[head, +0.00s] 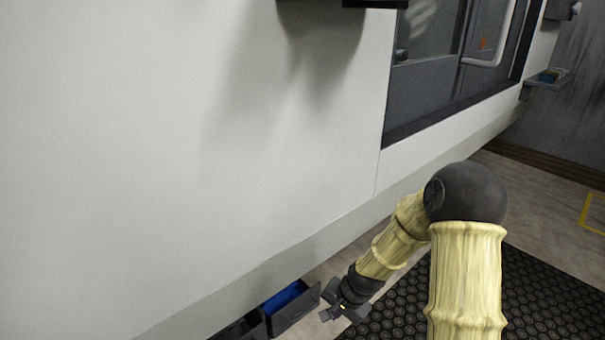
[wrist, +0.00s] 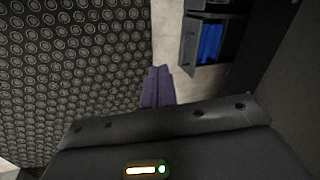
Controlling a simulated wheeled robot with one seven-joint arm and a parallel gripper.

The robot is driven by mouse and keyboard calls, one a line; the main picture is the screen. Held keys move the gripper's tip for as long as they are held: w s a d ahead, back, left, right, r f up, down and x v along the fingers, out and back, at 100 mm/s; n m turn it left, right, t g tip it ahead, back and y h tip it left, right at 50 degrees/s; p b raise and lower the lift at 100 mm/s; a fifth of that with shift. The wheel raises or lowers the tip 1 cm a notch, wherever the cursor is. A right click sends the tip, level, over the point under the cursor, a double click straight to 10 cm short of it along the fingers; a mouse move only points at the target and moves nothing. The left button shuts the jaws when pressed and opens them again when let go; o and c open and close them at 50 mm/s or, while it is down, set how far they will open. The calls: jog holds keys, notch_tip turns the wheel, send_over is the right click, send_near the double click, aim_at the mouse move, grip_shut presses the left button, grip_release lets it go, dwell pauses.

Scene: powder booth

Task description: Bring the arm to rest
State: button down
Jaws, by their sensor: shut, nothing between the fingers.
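My arm, in pale yellow ribbed sleeves with a dark elbow, reaches down at the lower right of the head view. My gripper (head: 328,314) hangs low, near the floor, beside an open drawer. In the wrist view its two purple-grey fingers (wrist: 157,88) lie together, shut and empty. They point over the strip of floor between a black mat and the drawer. The fingers look small and partly dark in the head view.
An open drawer (head: 296,311) with blue contents stands low by the white machine wall (head: 190,140); it also shows in the wrist view (wrist: 186,42). A black studded mat (head: 548,296) covers the floor at right. A small shelf (head: 548,80) juts out at the far right.

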jog(key=s+d+r+n+h+p, duration=0.1)
jog(key=s+d+r+n, duration=0.3)
jog(key=s+r, duration=0.4)
jog(key=s+d+r+n+h+p, duration=0.2)
jog(key=s+d+r+n, duration=0.1)
jog(key=s+r, duration=0.5)
notch_tip(320, 180, up, 38)
jog(key=w+p, duration=0.1)
jog(key=p, duration=3.5)
jog(key=shift+w+p, duration=0.25)
jog(key=shift+p, duration=0.05)
jog(key=shift+f, duration=0.1)
